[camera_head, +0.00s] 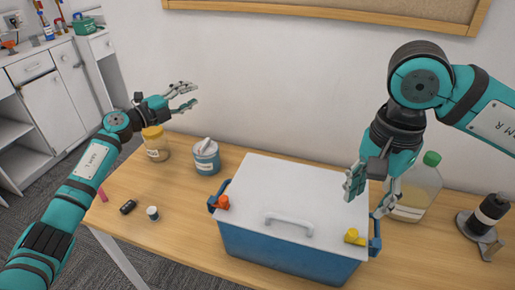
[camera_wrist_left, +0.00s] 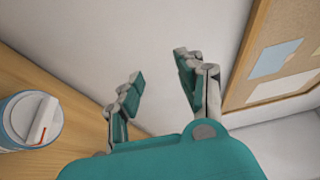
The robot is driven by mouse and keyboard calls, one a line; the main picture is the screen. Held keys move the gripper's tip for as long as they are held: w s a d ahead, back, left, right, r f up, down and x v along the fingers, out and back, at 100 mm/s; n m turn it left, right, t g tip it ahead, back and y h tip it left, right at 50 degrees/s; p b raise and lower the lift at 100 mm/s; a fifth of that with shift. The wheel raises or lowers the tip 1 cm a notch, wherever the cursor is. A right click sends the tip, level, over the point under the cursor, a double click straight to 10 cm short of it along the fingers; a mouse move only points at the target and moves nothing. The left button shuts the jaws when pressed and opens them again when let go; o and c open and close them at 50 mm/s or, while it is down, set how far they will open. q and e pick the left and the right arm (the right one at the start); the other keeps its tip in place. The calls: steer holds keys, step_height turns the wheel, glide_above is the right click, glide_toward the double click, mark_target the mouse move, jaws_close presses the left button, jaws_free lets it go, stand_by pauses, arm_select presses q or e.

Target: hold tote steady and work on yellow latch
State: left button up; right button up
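The tote (camera_head: 275,241) is blue with a white lid (camera_head: 298,185) and a grey lid handle, and stands on the wooden table. The yellow latch (camera_head: 354,237) is at the lid's front right corner. An orange latch (camera_head: 222,202) is at its left end. My right gripper (camera_head: 368,198) is open above the tote's right end, pointing down, a little behind the yellow latch and apart from it. My left gripper (camera_head: 190,96) is open and empty in the air above the table's back left, away from the tote; its spread fingers show in the left wrist view (camera_wrist_left: 160,80).
A blue tub (camera_head: 206,160) and a yellow-lidded jar (camera_head: 156,145) stand left of the tote. A green-capped bottle (camera_head: 415,190) is behind my right gripper. A dark device (camera_head: 485,220) stands far right. Small items lie at the table's left.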

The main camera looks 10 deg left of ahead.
arm_select(q)
steer(key=s+d+r+m+g+h, duration=0.2)
steer(key=d+r+m+g+h, duration=0.1)
steer(key=d+m, duration=0.3)
steer(key=s+d+r+m+g+h, duration=0.2)
steer(key=d+r+m+g, duration=0.15)
steer(key=d, duration=0.45)
steer(key=m+g+y, duration=0.9)
steer(key=m+g, duration=0.1)
steer(key=m, duration=1.2)
glide_above(289, 219)
steer(key=a, duration=0.6)
steer(key=shift+n, duration=0.25)
steer(key=x, duration=1)
steer(key=w+x, duration=0.1)
steer(key=x, duration=0.5)
steer(key=shift+a+f, duration=0.15)
steer(key=shift+a, duration=0.05)
jaws_close()
